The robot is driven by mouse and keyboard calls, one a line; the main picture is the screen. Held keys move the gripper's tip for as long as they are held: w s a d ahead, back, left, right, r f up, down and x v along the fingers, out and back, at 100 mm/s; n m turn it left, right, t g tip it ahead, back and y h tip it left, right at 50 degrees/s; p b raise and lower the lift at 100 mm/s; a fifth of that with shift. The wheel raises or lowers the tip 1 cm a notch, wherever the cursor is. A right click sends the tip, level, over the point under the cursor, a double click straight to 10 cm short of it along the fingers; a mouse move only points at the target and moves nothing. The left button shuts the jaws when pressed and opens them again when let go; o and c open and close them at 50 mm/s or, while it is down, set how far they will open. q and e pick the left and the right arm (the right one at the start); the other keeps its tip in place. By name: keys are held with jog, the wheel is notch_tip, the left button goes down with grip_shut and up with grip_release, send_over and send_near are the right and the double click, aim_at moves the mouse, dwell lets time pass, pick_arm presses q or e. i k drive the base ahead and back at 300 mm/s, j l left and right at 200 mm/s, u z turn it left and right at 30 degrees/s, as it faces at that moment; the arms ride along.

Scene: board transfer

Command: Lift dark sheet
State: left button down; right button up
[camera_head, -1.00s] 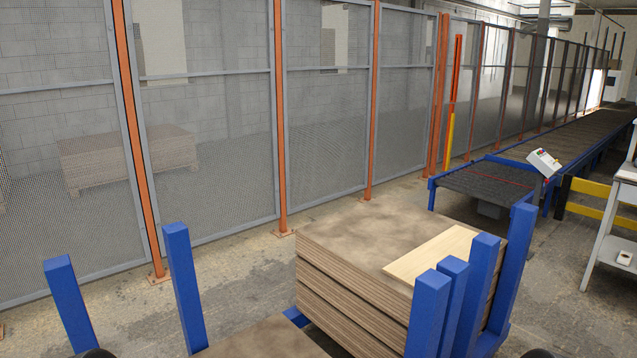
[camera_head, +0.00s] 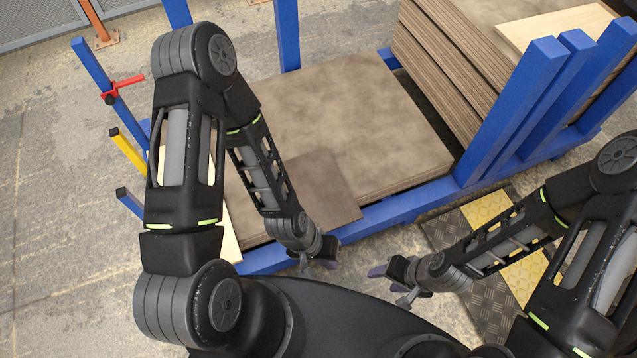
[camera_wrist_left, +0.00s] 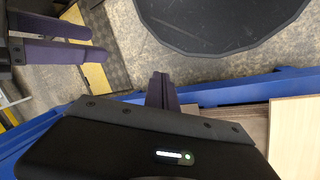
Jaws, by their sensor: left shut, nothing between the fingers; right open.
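A small dark brown sheet (camera_head: 326,190) lies flat on the lighter brown board stack (camera_head: 350,125) in the blue rack, at its near side. My left forearm hides part of the sheet. My left gripper (camera_head: 328,263) is shut and empty, just on the near side of the sheet and the rack's blue rail, apart from the sheet. Its closed fingers also show in the left wrist view (camera_wrist_left: 160,92). My right gripper (camera_head: 386,284) is open and empty, to the right of the left one. It also shows at the upper left of the left wrist view (camera_wrist_left: 65,40).
Blue posts (camera_head: 525,110) stand at the right of the low stack, and a taller stack (camera_head: 455,65) with a pale board (camera_head: 550,35) on top stands beyond. Another pale board (camera_head: 229,235) lies at the left. A blue rail (camera_head: 400,207) runs along the near edge.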

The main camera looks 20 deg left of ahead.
aim_at(320, 185)
jog(key=k+j+z, duration=0.1)
jog(key=k+z, duration=0.35)
jog(key=z, duration=0.3)
jog(key=k+z, duration=0.35)
jog(key=i, duration=0.1)
